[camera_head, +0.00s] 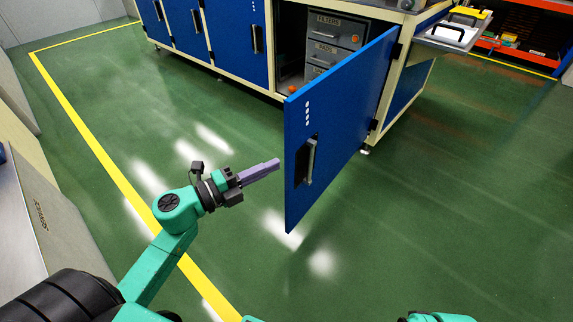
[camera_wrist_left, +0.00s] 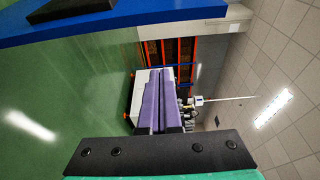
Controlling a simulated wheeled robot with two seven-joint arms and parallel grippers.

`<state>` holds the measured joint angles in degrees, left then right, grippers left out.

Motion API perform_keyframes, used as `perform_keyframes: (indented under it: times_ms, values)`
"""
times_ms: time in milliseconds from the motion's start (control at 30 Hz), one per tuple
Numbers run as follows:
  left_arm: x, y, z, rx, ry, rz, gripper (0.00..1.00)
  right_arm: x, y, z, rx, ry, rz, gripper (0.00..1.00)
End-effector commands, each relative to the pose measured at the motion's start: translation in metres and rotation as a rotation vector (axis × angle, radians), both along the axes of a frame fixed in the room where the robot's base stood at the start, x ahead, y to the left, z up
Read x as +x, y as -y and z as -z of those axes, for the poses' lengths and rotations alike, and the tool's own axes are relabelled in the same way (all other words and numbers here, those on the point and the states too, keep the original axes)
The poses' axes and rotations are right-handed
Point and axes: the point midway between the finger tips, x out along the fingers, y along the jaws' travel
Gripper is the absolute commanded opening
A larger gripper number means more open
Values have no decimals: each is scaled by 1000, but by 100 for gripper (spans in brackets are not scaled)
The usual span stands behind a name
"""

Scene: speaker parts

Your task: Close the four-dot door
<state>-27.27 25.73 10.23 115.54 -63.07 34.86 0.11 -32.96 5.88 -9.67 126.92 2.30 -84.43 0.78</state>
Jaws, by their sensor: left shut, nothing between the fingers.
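The four-dot door (camera_head: 335,120) is a blue panel with a column of white dots and a dark handle (camera_head: 309,160). It stands wide open, swung out from the workbench on hinges at its right edge. My left gripper (camera_head: 278,163) is shut and empty, with purple fingers pointing right. Its tips are just left of the door's free edge in the head view; I cannot tell whether they touch it. In the left wrist view, the shut fingers (camera_wrist_left: 161,100) show below a blue panel edge (camera_wrist_left: 130,18), probably the same door. My right gripper is not in view.
The open compartment holds grey drawers (camera_head: 335,40) with labels such as FILTERS. Other blue doors (camera_head: 235,38) on the bench are closed. A grey cabinet (camera_head: 50,210) stands at the left. The green floor (camera_head: 110,90) between is clear. An orange shelf (camera_head: 520,50) is at the back right.

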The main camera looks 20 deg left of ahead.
Motion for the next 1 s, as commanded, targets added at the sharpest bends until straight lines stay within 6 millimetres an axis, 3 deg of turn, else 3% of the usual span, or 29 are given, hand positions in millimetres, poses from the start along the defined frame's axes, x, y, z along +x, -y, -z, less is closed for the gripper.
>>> perform_keyframes:
  times_ms: [500, 700, 1000]
  values:
    - [81, 60, -2, -6, 4, -2, 0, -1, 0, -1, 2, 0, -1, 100]
    - [88, 27, 0, -6, 2, -4, 0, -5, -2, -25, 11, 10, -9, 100]
    - [89, 20, -1, -7, 1, -3, 0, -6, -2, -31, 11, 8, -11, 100]
